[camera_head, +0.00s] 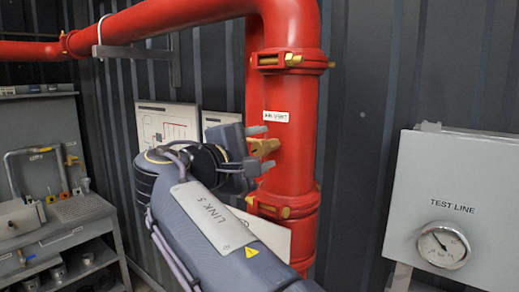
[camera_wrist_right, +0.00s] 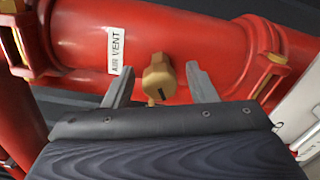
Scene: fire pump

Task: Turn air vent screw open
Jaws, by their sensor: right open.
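The brass air vent screw (camera_head: 265,147) sticks out of the red vertical pipe, just below a white "AIR VENT" label (camera_head: 275,117). In the right wrist view the screw (camera_wrist_right: 158,78) shows a dark slot in its face, and the label (camera_wrist_right: 120,50) is to its left. My right gripper (camera_head: 259,149) is at the screw in the head view. In the right wrist view its two fingers (camera_wrist_right: 160,86) are spread, one on each side of the screw, with gaps between them and it. My left gripper is not in view.
The red pipe (camera_head: 290,160) has clamps with brass bolts above and below the screw. A grey test line box (camera_head: 455,205) with a gauge is at the right. A metal workbench (camera_head: 60,225) is at the left. Posters hang on the dark corrugated wall (camera_head: 365,100).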

